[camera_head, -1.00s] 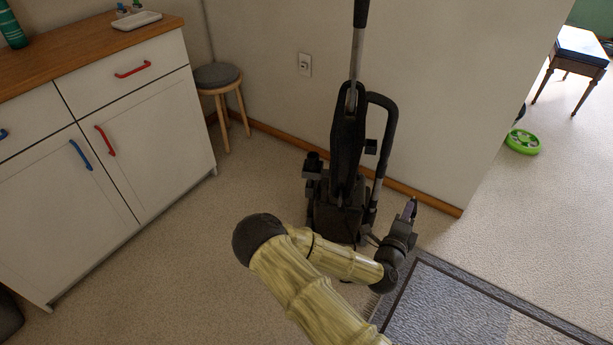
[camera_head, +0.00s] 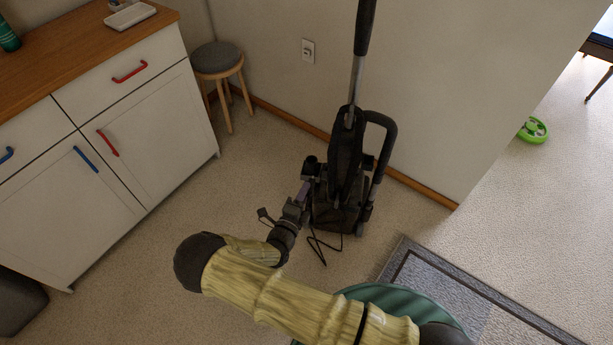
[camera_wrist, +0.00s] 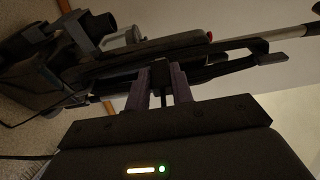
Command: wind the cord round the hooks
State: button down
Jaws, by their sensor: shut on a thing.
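A black upright vacuum cleaner (camera_head: 346,160) stands by the wall, and it also fills the upper part of the wrist view (camera_wrist: 130,62). Dark stubs stick out at its sides; I cannot tell surely which are the hooks. The black cord (camera_head: 318,248) lies loosely looped on the carpet at its foot, and a thin stretch of it shows at the left of the wrist view (camera_wrist: 22,121). My gripper (camera_head: 304,190) is at the vacuum's left side. Its purple fingers (camera_wrist: 160,84) are shut on a small dark piece, apparently the cord; its exact shape is unclear.
A white cabinet (camera_head: 150,130) with red and blue handles stands at left. A round stool (camera_head: 217,58) is in the corner. A grey rug (camera_head: 440,290) lies at right front. A green round object (camera_head: 534,130) is on the floor far right. Carpet left of the vacuum is clear.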

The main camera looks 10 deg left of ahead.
notch_tip(320, 180, up, 30)
jog(key=p, duration=1.6)
jog(key=d+p, duration=0.7)
jog(key=d, duration=1)
jog(key=shift+w, duration=0.3)
jog(key=w+d+n+y, duration=0.1)
jog(key=w+d, duration=0.1)
jog(key=d, duration=0.4)
jog(key=w+d+f+y, duration=0.1)
jog(key=w+d, duration=0.2)
jog(key=d, duration=0.3)
jog(key=shift+w+n+y, duration=0.25)
jog(key=shift+n+y, duration=0.15)
jog(key=shift+f, duration=0.1)
